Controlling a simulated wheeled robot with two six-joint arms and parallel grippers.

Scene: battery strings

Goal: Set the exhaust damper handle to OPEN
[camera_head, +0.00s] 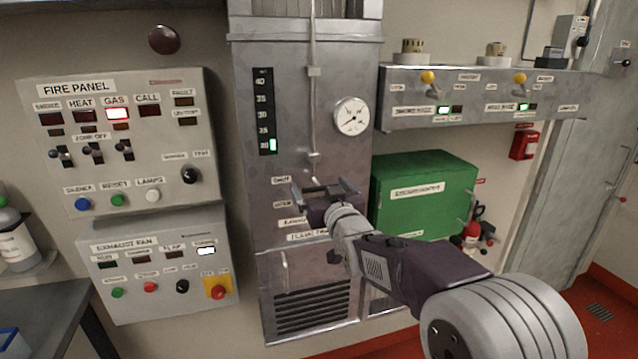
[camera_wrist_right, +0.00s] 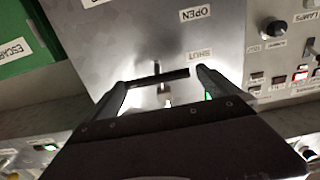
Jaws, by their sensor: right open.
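The exhaust damper handle (camera_wrist_right: 158,78) is a dark crossbar on a short stem, in front of the steel duct face. In the right wrist view it lies between my right gripper's two fingers, near the SHUT label (camera_wrist_right: 200,55); the OPEN label (camera_wrist_right: 195,13) is farther off. My right gripper (camera_head: 323,190) is open, with a finger near each end of the bar; I cannot tell whether they touch it. In the head view the gripper largely hides the handle. The SHUT label (camera_head: 281,181) and the OPEN label (camera_head: 282,205) are left of the gripper. My left gripper is out of view.
The fire panel (camera_head: 130,140) and exhaust fan panel (camera_head: 150,280) are on the left wall. A gauge (camera_head: 352,116) and a vertical rod (camera_head: 312,110) are above the gripper. A green box (camera_head: 425,190) stands close on the right, under a switch shelf (camera_head: 480,115).

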